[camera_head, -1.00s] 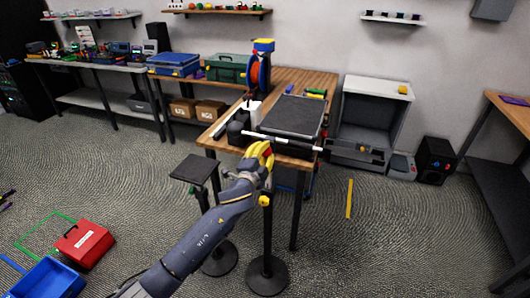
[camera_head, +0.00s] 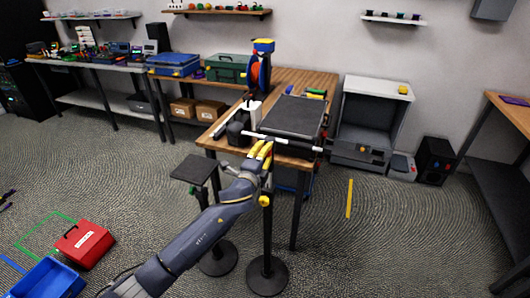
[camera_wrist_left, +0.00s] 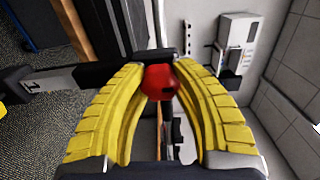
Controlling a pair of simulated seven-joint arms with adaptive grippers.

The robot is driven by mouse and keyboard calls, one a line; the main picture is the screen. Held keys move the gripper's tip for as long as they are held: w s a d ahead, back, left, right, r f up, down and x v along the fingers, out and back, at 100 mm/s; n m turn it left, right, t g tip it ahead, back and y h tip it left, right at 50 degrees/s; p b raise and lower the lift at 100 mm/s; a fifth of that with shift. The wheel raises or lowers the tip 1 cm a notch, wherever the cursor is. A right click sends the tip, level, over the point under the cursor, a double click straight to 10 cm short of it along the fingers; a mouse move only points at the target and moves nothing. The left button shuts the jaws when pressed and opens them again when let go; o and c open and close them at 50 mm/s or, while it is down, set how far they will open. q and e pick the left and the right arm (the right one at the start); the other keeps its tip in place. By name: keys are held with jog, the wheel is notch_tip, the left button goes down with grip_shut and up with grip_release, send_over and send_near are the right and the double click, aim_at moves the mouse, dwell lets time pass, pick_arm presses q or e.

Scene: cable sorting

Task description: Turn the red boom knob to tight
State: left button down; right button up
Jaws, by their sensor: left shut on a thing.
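The red boom knob (camera_wrist_left: 159,82) shows in the left wrist view, between the tips of the yellow fingers of my left gripper (camera_wrist_left: 158,72). The fingers are shut on it, one on each side. A black bar lies just behind the knob. In the head view my left gripper (camera_head: 262,150) is at the front edge of the wooden table, by the upright of a black stand (camera_head: 267,235) with a round base. The knob is hidden there by the fingers. A white boom rod (camera_head: 292,139) runs across just above the gripper. My right gripper is not in view.
A black flat-topped case (camera_head: 292,115) sits on the wooden table (camera_head: 222,121) behind the gripper. A second stand with a square black top (camera_head: 194,169) is left of it. A red toolbox (camera_head: 84,243) and blue bin (camera_head: 47,279) are on the floor.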

pick_arm(q)
jog(key=shift+w+a, duration=0.1)
jog(key=shift+a, duration=0.05)
jog(key=c, duration=0.9)
grip_release()
jog(key=shift+v, duration=6)
